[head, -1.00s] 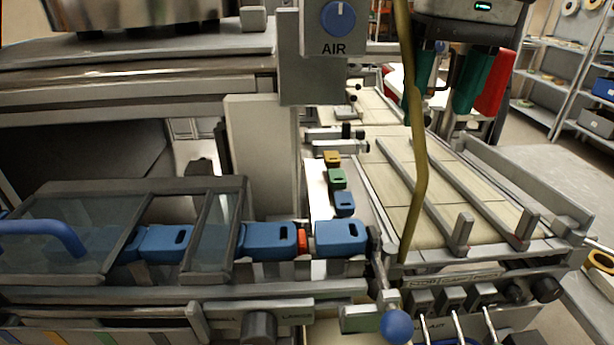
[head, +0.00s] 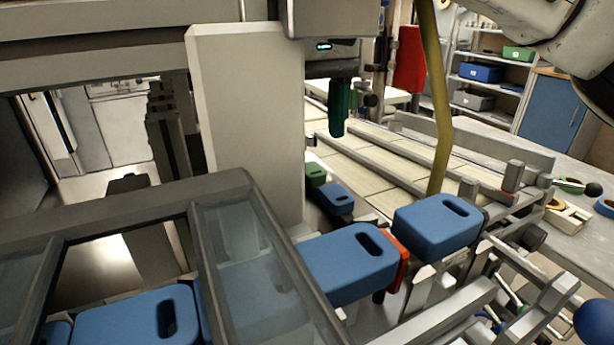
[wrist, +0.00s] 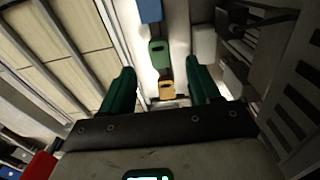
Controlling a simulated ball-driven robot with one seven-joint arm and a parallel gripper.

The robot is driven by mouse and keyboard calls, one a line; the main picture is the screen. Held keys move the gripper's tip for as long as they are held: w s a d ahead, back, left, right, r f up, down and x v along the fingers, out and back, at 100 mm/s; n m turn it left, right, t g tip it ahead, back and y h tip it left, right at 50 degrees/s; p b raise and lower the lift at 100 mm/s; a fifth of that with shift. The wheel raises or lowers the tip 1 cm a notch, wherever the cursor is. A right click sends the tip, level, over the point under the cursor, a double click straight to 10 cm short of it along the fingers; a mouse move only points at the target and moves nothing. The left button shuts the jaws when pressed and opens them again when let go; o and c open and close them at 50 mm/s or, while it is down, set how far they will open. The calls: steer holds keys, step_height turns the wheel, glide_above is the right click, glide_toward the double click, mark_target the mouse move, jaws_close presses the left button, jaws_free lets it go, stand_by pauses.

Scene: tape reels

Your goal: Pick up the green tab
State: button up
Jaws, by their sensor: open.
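The green tab (head: 316,174) sits in a narrow lane behind the row of blue blocks, partly hidden by the pale column. It also shows in the wrist view (wrist: 158,54), between a blue tab (wrist: 150,10) and a yellow tab (wrist: 166,90). My gripper (wrist: 160,68) is open, with one green finger on each side of the lane and nothing between them in contact. In the head view my gripper (head: 338,132) hangs above the lane, mostly hidden behind the column. The blue tab (head: 335,199) lies just in front of the green one.
The pale column (head: 250,120) stands close left of the lane. Large blue blocks (head: 437,226) and a red piece (head: 398,262) line the front track. A glass-lidded guard (head: 255,265) is at left. Slatted rails (head: 380,165) lie right, with a yellow hose (head: 437,100) hanging before them.

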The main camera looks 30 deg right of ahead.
mark_target(314, 171)
step_height(314, 171, down, 6)
steer(key=shift+d+r+b, duration=0.1)
steer(key=shift+b, duration=0.65)
steer(key=c, duration=1.1)
steer(key=shift+r, duration=0.1)
